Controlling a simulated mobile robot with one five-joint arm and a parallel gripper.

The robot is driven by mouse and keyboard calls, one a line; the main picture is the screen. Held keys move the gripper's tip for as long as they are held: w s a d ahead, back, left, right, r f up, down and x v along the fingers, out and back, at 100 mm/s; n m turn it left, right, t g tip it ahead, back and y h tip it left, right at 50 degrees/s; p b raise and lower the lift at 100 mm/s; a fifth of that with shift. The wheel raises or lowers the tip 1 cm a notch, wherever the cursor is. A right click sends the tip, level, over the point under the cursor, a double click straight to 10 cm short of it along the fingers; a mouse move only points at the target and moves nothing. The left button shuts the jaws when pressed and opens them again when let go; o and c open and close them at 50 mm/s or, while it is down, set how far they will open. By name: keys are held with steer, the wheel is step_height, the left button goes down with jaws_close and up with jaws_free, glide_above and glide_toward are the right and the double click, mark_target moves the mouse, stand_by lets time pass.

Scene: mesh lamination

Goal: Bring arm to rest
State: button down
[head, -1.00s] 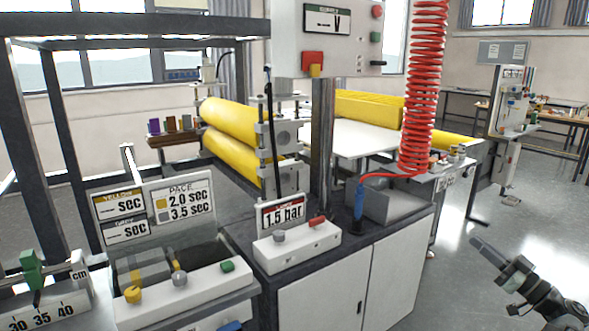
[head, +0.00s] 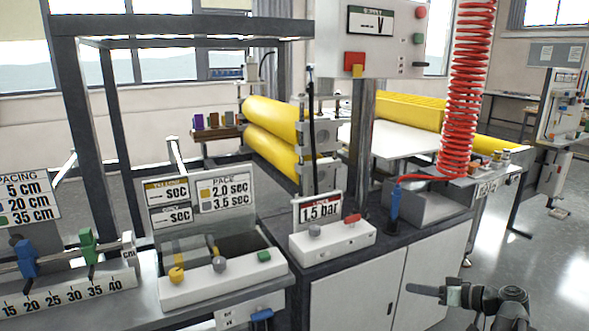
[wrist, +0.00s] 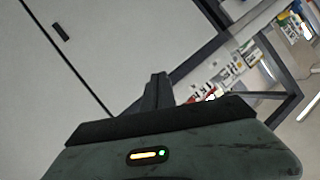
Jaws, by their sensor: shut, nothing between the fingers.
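My gripper (head: 424,290) shows at the lower right of the head view, in front of the white cabinet doors. Its dark fingers are together, point left and hold nothing. In the wrist view the closed fingers (wrist: 155,92) stick up beyond the dark gripper body, with a pale cabinet door behind them. My gripper is apart from the cabinet in the head view, though the exact gap cannot be told.
The white cabinet (head: 352,290) carries a 1.5 bar control box (head: 333,240). Yellow rollers (head: 268,145) stand behind it. A red coiled hose (head: 468,90) hangs at the right. A control box with knobs (head: 215,283) is at the left. Open floor (head: 540,270) lies at the right.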

steer(key=s+a+f+m+g+h, duration=0.2)
steer(key=s+a+f+g+h, duration=0.25)
steer(key=a+f, duration=0.45)
steer(key=s+a+f+m+g+h, duration=0.1)
steer(key=s+a+f+g+h, duration=0.45)
steer(key=a, duration=0.55)
step_height(320, 180, up, 20)
steer(key=w+p, duration=0.2)
steer(key=p, duration=1.9)
steer(key=shift+f+m, duration=0.25)
steer(key=shift+m, duration=0.05)
